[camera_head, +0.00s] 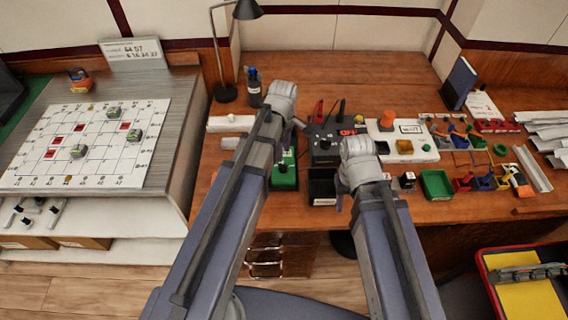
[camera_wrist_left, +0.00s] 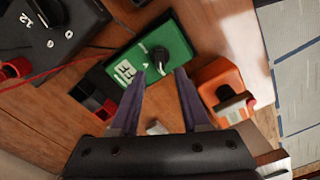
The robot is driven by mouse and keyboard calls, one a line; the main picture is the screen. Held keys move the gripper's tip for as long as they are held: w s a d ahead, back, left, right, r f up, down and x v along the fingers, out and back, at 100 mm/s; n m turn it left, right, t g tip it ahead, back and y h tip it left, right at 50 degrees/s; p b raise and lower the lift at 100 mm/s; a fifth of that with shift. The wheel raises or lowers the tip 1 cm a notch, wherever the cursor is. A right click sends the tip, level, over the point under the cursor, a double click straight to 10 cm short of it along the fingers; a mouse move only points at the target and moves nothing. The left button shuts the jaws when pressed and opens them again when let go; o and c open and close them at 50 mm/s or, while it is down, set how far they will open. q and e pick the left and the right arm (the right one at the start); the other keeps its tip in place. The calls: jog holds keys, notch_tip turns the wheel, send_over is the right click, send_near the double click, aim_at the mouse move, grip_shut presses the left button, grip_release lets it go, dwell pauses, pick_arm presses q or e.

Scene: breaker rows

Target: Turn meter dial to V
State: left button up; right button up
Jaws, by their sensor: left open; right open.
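The green meter (camera_wrist_left: 150,58) lies on the wooden table in the left wrist view, with a black round dial (camera_wrist_left: 160,54) and white lettering. I cannot tell which mark the dial points to. My left gripper (camera_wrist_left: 159,75) is open, its fingertips spread on either side below the dial in the picture; I see no contact. In the head view, the green meter (camera_head: 285,172) is partly hidden by my left arm, and the left gripper (camera_head: 287,150) is largely hidden above it. My right gripper (camera_head: 341,200) is open, mostly hidden by its arm, near a black bin.
A black box with a numbered knob (camera_wrist_left: 43,18) and red leads stands beside the meter. An orange item (camera_wrist_left: 220,88) is on its other side.

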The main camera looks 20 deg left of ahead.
aim_at(283, 164)
pick_arm(q)
notch_tip(283, 164, down, 6)
jog(key=b, duration=0.5)
jog(key=shift+f+b, duration=0.25)
jog(key=shift+b, duration=0.1)
grip_shut()
